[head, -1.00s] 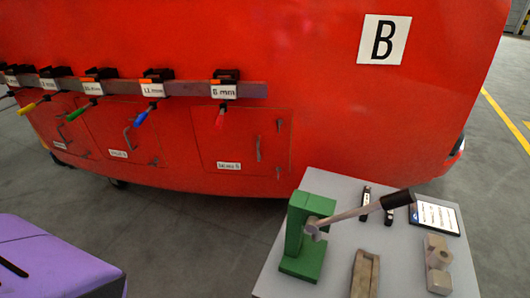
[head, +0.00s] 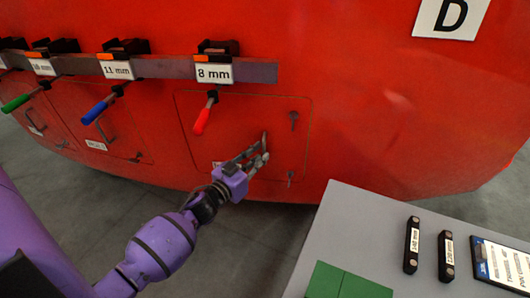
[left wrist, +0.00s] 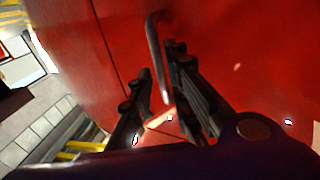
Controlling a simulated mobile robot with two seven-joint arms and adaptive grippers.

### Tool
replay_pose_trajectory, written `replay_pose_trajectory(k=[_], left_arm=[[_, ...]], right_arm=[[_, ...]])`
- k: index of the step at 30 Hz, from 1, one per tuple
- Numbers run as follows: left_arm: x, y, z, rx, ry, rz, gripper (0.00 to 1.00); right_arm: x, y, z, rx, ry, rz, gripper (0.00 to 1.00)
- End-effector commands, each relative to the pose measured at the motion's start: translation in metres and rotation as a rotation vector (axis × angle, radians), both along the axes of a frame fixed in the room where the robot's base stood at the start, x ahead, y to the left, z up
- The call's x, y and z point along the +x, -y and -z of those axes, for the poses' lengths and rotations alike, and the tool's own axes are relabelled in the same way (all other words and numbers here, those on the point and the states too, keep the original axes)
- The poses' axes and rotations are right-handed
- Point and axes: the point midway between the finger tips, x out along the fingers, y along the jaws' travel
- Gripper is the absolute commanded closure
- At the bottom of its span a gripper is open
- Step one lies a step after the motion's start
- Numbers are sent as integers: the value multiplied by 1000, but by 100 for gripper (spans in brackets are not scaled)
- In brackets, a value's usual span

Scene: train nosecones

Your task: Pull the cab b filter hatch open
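The filter hatch (head: 245,115) is a red panel outlined in the red cab wall, and it looks closed. Its grey bar handle (head: 265,140) stands upright near the panel's middle. The handle also shows in the left wrist view (left wrist: 154,45), its lower end between my finger pads. My left gripper (head: 257,158) is at the handle's lower part; in the left wrist view (left wrist: 163,100) its fingers are apart, on either side of the bar. I cannot tell whether a finger touches it. The hatch label is mostly hidden by the gripper. My right gripper is not in view.
Above the hatch runs a rack (head: 165,68) of tools with coloured handles; a red handle (head: 205,115) hangs before the panel. A grey table (head: 385,225) stands at lower right. The wall sign (head: 452,15) reads like D.

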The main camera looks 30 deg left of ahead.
Motion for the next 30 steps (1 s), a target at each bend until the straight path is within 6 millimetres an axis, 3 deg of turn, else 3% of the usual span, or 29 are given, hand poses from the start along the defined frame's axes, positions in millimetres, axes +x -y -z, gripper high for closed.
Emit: replay_pose_trajectory(k=[3, 9, 16, 21, 30], left_arm=[[17, 2, 0, 0, 1, -1, 83], [29, 4, 0, 0, -1, -1, 83], [30, 4, 1, 0, -2, -1, 83], [30, 4, 1, 0, -2, -1, 100], [29, 5, 1, 0, -2, 0, 100]], right_arm=[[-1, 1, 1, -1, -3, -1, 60], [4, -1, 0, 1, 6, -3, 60], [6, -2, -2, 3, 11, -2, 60], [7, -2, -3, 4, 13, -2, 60], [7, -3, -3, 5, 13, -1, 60]])
